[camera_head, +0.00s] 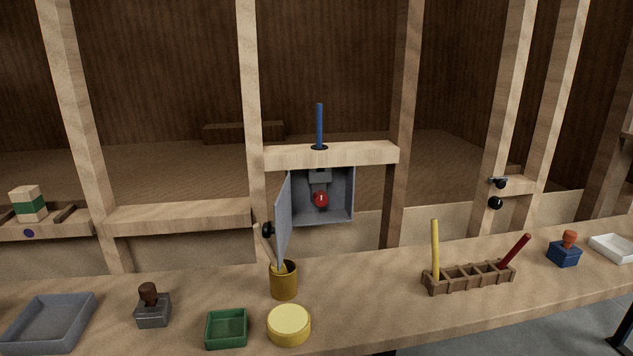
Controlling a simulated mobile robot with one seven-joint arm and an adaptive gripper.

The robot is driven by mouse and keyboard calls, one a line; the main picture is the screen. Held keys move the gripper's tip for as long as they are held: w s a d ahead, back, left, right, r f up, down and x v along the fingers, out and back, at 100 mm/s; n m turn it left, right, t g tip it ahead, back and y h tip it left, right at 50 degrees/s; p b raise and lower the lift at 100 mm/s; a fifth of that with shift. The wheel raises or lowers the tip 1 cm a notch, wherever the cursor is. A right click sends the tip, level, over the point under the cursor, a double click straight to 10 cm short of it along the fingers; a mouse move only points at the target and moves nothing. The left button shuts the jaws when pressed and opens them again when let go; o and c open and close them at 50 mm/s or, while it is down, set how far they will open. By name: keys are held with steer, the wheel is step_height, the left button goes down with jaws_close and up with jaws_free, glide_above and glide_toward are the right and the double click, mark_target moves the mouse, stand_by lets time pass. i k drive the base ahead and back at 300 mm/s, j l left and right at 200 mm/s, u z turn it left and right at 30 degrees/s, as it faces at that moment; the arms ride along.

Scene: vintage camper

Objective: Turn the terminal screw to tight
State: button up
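A grey wall box (353,196) is set between two wooden posts, and its door (284,217) stands open on the left side. Inside it, a red round knob (320,199) sits below a grey block (320,175). It may be the terminal screw, but no thread or marking shows, and I cannot tell how tight it is. Nothing touches the knob. My gripper is not in view.
A blue rod (319,125) stands on the beam above the box. On the bench below are a mustard cup (284,284), a yellow round tin (289,325), a green tray (227,342) and a wooden rack (470,283) with two rods. Bare bench lies between cup and rack.

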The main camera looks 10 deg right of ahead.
mark_target(319, 198)
steer(key=j+z, duration=0.35)
steer(key=k+j+z, duration=0.1)
steer(key=z, duration=0.25)
steer(key=k+j+z, duration=0.15)
steer(key=z, duration=0.2)
steer(key=j, duration=0.15)
